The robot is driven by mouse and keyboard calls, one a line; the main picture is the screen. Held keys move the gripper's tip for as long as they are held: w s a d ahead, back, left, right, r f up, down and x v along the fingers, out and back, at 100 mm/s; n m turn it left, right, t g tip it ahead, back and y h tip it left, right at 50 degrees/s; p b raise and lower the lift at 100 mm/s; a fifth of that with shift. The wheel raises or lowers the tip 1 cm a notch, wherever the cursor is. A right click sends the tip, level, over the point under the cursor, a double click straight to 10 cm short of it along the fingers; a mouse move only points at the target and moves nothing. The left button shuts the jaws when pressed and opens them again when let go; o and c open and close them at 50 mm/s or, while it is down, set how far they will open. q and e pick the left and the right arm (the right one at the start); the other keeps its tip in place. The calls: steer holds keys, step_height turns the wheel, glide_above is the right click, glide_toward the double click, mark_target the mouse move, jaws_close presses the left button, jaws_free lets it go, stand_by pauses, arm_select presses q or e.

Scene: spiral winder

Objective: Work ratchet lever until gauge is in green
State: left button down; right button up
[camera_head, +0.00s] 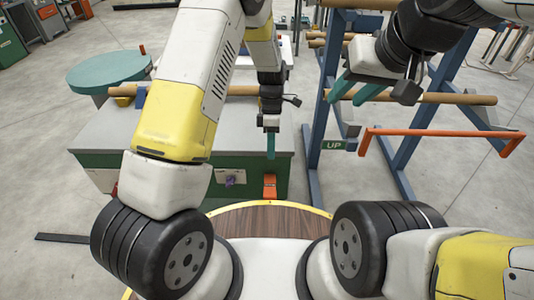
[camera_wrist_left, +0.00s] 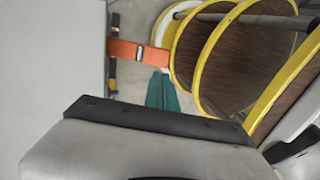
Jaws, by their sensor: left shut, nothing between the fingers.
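An orange lever-like part (camera_head: 270,186) stands at the front of the green-sided cabinet, near its right corner. In the left wrist view an orange arm (camera_wrist_left: 140,52) with a dark slot juts from the grey edge. My left gripper (camera_head: 270,156) points down just above the orange part, its teal fingers shut and empty. In the left wrist view its fingertips (camera_wrist_left: 160,76) lie just beside the orange arm; I cannot tell whether they touch it. My right gripper (camera_head: 344,101) is open and empty by the blue frame. I cannot make out any gauge.
The grey-topped cabinet (camera_head: 90,135) fills the left middle, with a round teal table (camera_head: 108,68) behind. A blue frame (camera_head: 318,110) with rolls and an orange bar (camera_head: 440,132) stands right. My round wooden base with a yellow rim is close below.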

mark_target(270, 193)
arm_select(q)
steer(key=shift+w+r, duration=0.2)
steer(key=shift+r, duration=0.1)
steer(key=shift+f, duration=0.15)
steer(key=x, duration=1.4)
